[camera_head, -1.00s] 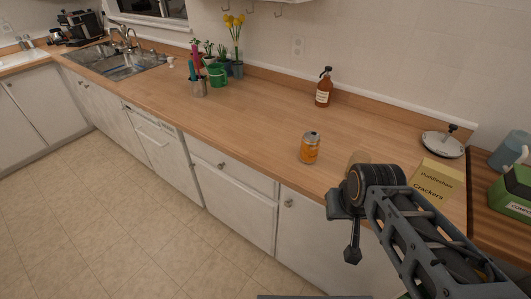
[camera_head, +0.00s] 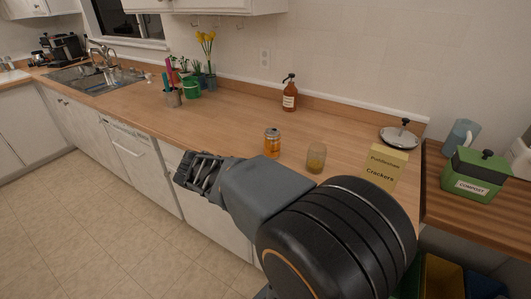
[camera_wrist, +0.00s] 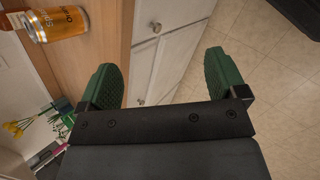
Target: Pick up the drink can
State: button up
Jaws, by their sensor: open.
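The drink can (camera_head: 272,143) is orange with a silver top and stands upright on the wooden counter near its front edge. In the wrist view the can (camera_wrist: 56,24) shows at the top left, beyond the left finger. My gripper (camera_wrist: 165,75) is open and empty, with its two green fingers spread over the cabinet fronts and floor. In the head view my gripper (camera_head: 198,173) is in front of the counter, to the left of the can and apart from it. Its fingertips are hard to make out there.
A glass jar (camera_head: 316,158) and a yellow crackers box (camera_head: 383,166) stand right of the can. A brown soap bottle (camera_head: 290,94) stands behind it. The counter (camera_head: 225,118) left of the can is clear up to the utensil cup (camera_head: 174,97).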

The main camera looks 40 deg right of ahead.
jog(key=shift+o, duration=0.7)
jog(key=w+d+f+n+g+h+b, duration=0.1)
jog(key=w+d+n+h+b, duration=0.1)
jog(key=w+d+n+h, duration=0.2)
jog(key=d, duration=0.3)
jog(key=shift+f, duration=0.35)
jog(key=n+t+h+b, duration=0.2)
jog(key=n+h+b, duration=0.1)
jog(key=n+h, duration=0.35)
send_near(267, 142)
jog(key=shift+n, duration=0.65)
jog(key=d, duration=0.7)
jog(key=shift+w+d, duration=0.35)
jog(key=shift+w+d+r+p, duration=0.1)
jog(key=shift+w+d+p, duration=0.1)
jog(key=shift+d, duration=1.3)
jog(key=shift+w+d+p, duration=0.1)
jog(key=shift+d+p, duration=0.1)
jog(key=shift+d, duration=1.3)
jog(key=c, duration=1)
